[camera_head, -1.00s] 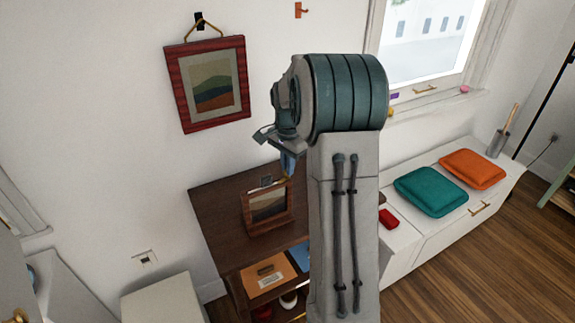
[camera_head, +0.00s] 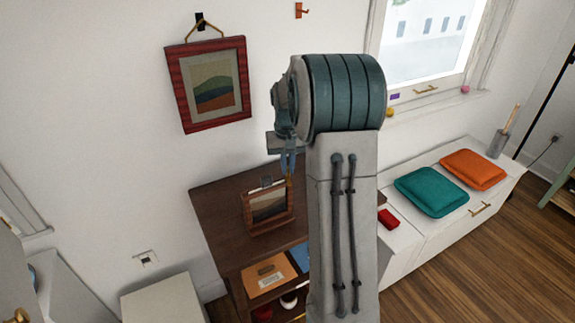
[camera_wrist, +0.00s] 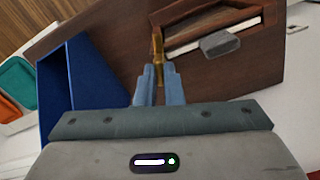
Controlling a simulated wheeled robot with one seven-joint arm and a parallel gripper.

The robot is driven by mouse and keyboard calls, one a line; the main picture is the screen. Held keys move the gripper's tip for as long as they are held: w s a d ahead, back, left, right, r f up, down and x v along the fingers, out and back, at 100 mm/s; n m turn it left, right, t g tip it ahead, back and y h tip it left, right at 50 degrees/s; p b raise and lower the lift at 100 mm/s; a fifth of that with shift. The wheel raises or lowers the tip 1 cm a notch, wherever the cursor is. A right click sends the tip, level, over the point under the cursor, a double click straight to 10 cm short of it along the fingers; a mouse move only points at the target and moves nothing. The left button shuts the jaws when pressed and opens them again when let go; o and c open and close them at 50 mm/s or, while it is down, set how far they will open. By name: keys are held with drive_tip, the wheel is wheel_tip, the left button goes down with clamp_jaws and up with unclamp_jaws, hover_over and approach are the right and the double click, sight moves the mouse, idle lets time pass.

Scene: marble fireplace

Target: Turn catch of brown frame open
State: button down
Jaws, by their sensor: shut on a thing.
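The brown frame (camera_head: 268,207) stands on the dark wooden cabinet, with a picture in its front. In the wrist view, the brown frame (camera_wrist: 225,72) shows its top edge with a slot, a pale sheet inside and a grey tab (camera_wrist: 220,43). A brass catch (camera_wrist: 158,44) stands at the frame's edge. My gripper (camera_wrist: 158,70) is shut on the brass catch, its two blue-grey fingers close together around its lower end. In the head view my gripper (camera_head: 288,172) is partly hidden by my arm, just above the frame's right top corner.
A blue open holder (camera_wrist: 80,88) stands left of the fingers in the wrist view. The dark cabinet (camera_head: 220,215) has bare top left of the frame. A red-framed picture (camera_head: 210,84) hangs on the wall. Teal and orange cushions lie on the white bench (camera_head: 400,238).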

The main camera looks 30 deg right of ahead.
sight(288, 169)
drive_tip(key=shift+n, duration=1.9)
drive_tip(key=c, duration=1.5)
unclamp_jaws()
drive_tip(key=shift+c, duration=0.2)
wheel_tip(288, 169, up, 14)
drive_tip(key=shift+f, duration=0.1)
